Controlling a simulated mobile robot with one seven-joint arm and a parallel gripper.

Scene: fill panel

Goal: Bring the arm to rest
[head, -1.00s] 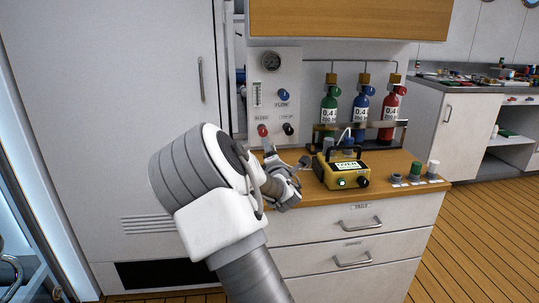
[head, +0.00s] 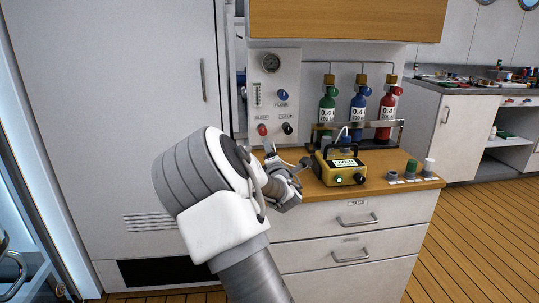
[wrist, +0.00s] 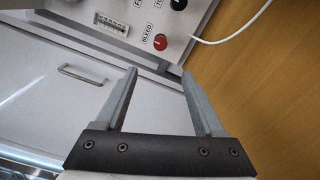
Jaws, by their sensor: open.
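My gripper (head: 287,158) is over the left part of the wooden counter, in front of the fill panel (head: 273,95). In the wrist view my gripper (wrist: 160,74) has its two fingers spread apart with nothing between them. The red bleed knob (wrist: 160,42) shows beyond the fingertips in the wrist view, apart from them. My arm reaches up from the bottom of the head view and bends toward the counter.
A yellow device (head: 341,169) with a lit display stands on the counter (head: 385,186), right of my gripper. Green, blue and red cylinders (head: 357,110) stand in a rack behind it. Several small caps (head: 411,170) are at the right end. A tall white cabinet (head: 110,100) is at left.

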